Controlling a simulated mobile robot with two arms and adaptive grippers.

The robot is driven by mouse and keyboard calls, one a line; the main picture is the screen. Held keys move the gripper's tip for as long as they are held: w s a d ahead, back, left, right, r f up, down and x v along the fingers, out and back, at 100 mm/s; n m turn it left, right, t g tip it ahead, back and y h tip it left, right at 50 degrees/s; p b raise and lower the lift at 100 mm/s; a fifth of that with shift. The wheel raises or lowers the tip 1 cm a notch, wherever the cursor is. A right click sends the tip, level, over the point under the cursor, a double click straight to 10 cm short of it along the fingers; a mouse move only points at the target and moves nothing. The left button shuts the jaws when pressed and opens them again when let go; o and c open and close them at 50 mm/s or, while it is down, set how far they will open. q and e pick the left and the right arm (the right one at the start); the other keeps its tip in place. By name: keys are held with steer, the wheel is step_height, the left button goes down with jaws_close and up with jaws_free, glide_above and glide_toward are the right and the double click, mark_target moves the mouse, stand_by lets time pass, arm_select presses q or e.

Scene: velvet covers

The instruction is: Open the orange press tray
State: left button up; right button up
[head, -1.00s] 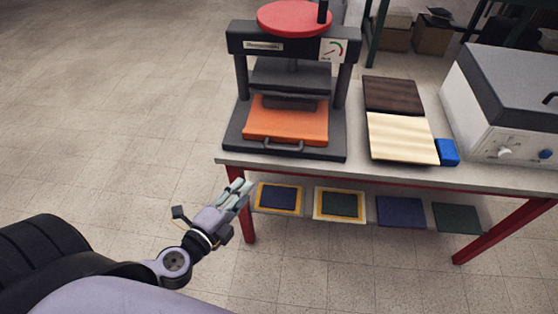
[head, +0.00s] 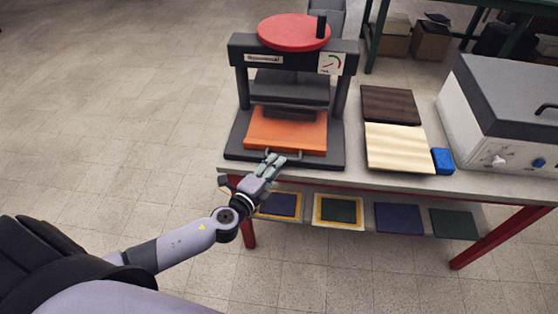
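The orange press tray (head: 287,131) lies in the dark press (head: 243,75), below its raised upper plate. A small grey handle (head: 298,154) is on the tray's front edge. My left gripper (head: 273,160) is just in front of the tray, at the left end of the handle, and overlaps it in the picture. Its fingers point up toward the tray and look slightly apart. I cannot tell whether they touch the handle. My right gripper is not in view.
The press stands at the left end of the table (head: 380,181). A dark board (head: 390,105), a pale board (head: 397,146), a blue block (head: 442,160) and a grey-lidded machine (head: 500,110) are to its right. Coloured panels lie on the lower shelf. The floor at left is clear.

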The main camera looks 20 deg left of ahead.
arm_select(q)
steer(key=shift+x, duration=1.45)
jaws_close()
